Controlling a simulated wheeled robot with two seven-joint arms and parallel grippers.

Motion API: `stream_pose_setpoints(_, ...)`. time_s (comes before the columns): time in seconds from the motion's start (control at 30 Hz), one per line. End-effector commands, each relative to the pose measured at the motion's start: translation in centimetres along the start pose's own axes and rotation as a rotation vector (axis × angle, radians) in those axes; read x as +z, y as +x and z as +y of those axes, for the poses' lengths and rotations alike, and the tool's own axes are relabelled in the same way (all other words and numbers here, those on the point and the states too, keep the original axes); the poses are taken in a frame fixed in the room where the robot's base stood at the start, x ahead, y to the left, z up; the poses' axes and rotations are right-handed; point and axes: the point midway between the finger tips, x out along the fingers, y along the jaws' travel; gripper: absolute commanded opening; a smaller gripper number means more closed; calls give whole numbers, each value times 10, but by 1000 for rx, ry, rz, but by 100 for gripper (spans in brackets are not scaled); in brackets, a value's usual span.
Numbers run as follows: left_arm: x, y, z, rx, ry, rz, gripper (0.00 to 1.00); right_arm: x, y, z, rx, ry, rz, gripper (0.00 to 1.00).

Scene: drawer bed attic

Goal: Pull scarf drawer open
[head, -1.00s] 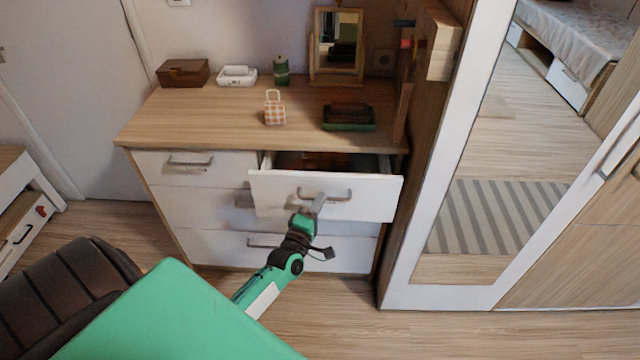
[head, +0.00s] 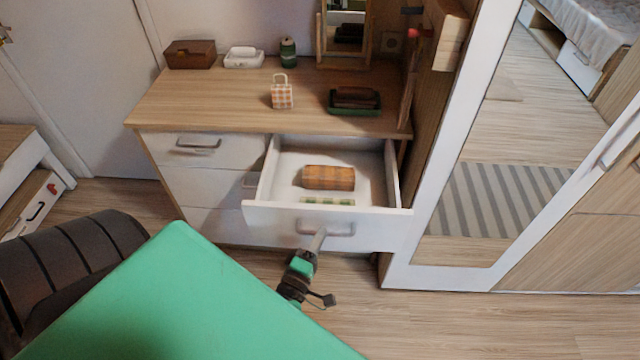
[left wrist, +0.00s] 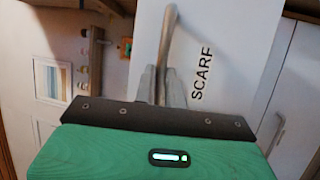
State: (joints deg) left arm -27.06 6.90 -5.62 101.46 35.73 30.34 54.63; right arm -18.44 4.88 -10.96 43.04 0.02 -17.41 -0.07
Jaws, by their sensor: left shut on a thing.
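The scarf drawer (head: 270,216) is the top right drawer of the dresser and stands well open in the head view. Its front shows the word SCARF in the left wrist view (left wrist: 232,60). My left gripper (head: 319,236) is shut on the drawer's grey bar handle (head: 340,233), which also shows in the left wrist view (left wrist: 167,35). Inside the drawer lie an orange-brown checked folded item (head: 328,177) and a flat green-and-white patterned item (head: 327,201) near the front. My right gripper is not in view.
A mirrored wardrobe (head: 505,150) stands close on the right. A dark padded seat (head: 85,262) is at lower left.

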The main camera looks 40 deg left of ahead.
Motion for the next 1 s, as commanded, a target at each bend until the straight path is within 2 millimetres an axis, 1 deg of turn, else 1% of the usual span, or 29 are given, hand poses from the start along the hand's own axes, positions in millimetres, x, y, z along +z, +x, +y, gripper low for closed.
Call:
stream_pose_setpoints(0.33, 0, -1, -1, -1, 0, 0, 0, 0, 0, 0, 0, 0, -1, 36)
stream_pose_setpoints(0.37, 0, -1, -1, -1, 0, 0, 17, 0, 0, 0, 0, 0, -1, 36)
stream_pose_setpoints(0.43, 0, -1, -1, -1, 0, 0, 31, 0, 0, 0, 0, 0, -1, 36)
stream_pose_setpoints(0.47, 0, -1, 0, -1, 0, 0, 33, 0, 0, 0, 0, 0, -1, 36)
stream_pose_setpoints(0.77, 0, -2, 0, -1, 0, 0, 33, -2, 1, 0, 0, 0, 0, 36)
stream_pose_setpoints(0.87, 0, -9, -1, -1, 0, -1, 33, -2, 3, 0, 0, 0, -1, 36)
stream_pose_setpoints(1.0, 0, -30, -3, -3, 0, -2, 33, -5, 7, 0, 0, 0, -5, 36)
